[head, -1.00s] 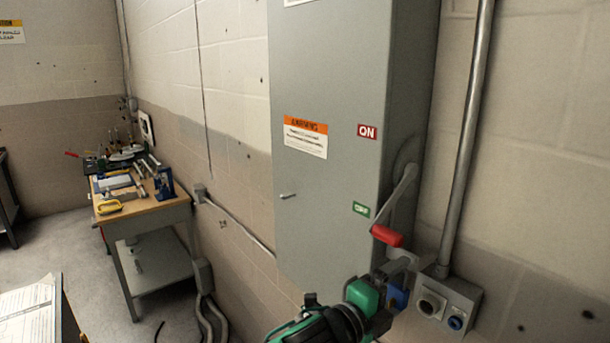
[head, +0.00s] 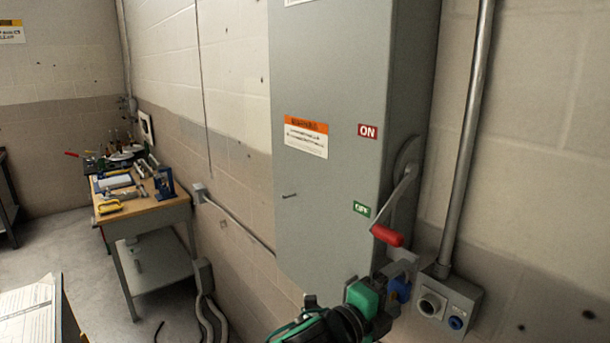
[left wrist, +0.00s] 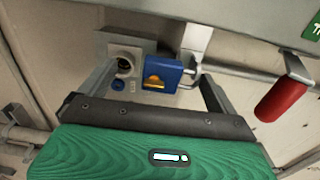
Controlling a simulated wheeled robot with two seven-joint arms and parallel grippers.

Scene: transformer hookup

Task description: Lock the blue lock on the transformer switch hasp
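The blue lock (head: 400,289) is by the lower right side of the grey transformer switch box (head: 330,200). In the left wrist view the blue lock (left wrist: 163,73) lies sideways with its shackle (left wrist: 191,74) toward the right, by a pale metal plate (left wrist: 197,38). I cannot tell whether the shackle is closed or passes through the hasp. My left gripper (left wrist: 155,85) is open, with its fingers spread on either side of the lock and gaps showing. In the head view its green body (head: 363,298) is beside the lock. My right gripper is out of view.
The red-gripped switch handle (head: 386,236) points down near the green OFF label (head: 361,209), close above my gripper. A grey outlet box (head: 445,300) and conduit (head: 466,130) stand to the right. A workbench (head: 150,214) with tools is at the left.

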